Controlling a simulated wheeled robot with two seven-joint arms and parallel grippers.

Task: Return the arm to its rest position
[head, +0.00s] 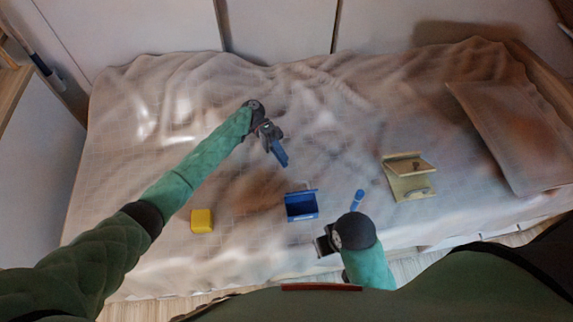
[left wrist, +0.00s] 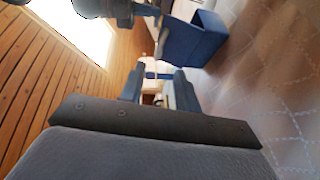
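My left arm reaches in from the left over the bed, and its gripper (head: 280,153) hangs above the middle of the cover, touching nothing that I can see. In the left wrist view the two blue fingers (left wrist: 160,92) stand apart, with a gap and no held object between them. My right gripper (head: 325,243) is at the bed's near edge, close to my body. Its fingers are mostly hidden, so I cannot tell whether it is open.
A blue open box (head: 302,206) lies on the bed cover (head: 240,250), also in the left wrist view (left wrist: 195,40). A yellow block (head: 201,221), a blue stick-like thing (head: 357,199), a tan shelf-like holder (head: 408,180) and a pillow (head: 515,135) are around it. The far left cover is clear.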

